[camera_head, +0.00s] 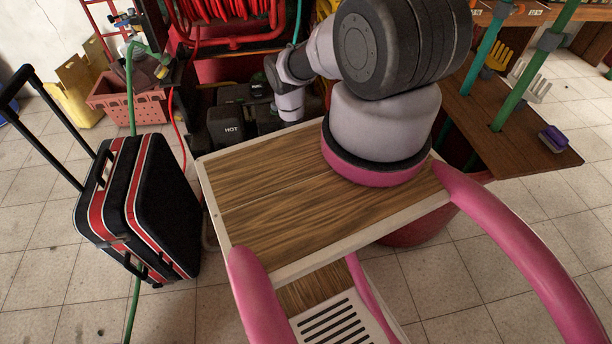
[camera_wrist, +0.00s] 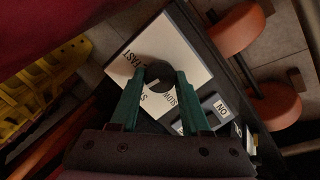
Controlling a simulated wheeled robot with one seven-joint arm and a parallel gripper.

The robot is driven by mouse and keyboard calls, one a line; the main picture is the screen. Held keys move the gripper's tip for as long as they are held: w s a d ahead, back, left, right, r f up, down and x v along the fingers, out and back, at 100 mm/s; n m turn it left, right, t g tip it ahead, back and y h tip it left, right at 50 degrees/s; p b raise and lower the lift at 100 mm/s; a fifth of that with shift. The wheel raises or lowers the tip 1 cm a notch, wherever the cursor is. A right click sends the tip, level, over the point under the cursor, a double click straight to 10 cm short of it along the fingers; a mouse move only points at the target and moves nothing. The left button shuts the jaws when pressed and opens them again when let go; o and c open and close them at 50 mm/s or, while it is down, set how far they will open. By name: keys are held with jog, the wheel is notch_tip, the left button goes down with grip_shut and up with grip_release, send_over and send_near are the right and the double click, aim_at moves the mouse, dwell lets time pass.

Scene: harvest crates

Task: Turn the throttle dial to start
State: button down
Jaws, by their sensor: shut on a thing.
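The throttle dial (camera_wrist: 158,73) is a dark round knob on a pale label plate (camera_wrist: 186,50) in the wrist view. The plate reads FAST at the upper left and SLOW at the lower right, with a word beginning with S, partly hidden, between my fingers. My gripper (camera_wrist: 157,80) has its two green fingers on either side of the dial, shut on it. A small light mark shows by the dial's lower edge; which word it points at I cannot tell. In the head view the dial and my fingertips are hidden behind my arm, near the dark machine (camera_head: 258,118).
The wrist view shows a dark ON label block (camera_wrist: 222,107) beside the plate and orange rounded parts (camera_wrist: 235,30) at right. In the head view, a black and red suitcase (camera_head: 150,205) stands left, a red hose reel (camera_head: 225,15) behind, and a wooden shelf (camera_head: 520,130) right.

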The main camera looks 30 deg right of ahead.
dwell(0.4)
jog(key=shift+c, duration=1.8)
grip_release()
jog(key=v, duration=1.1)
jog(key=shift+s+f, duration=0.1)
jog(key=shift+f, duration=0.05)
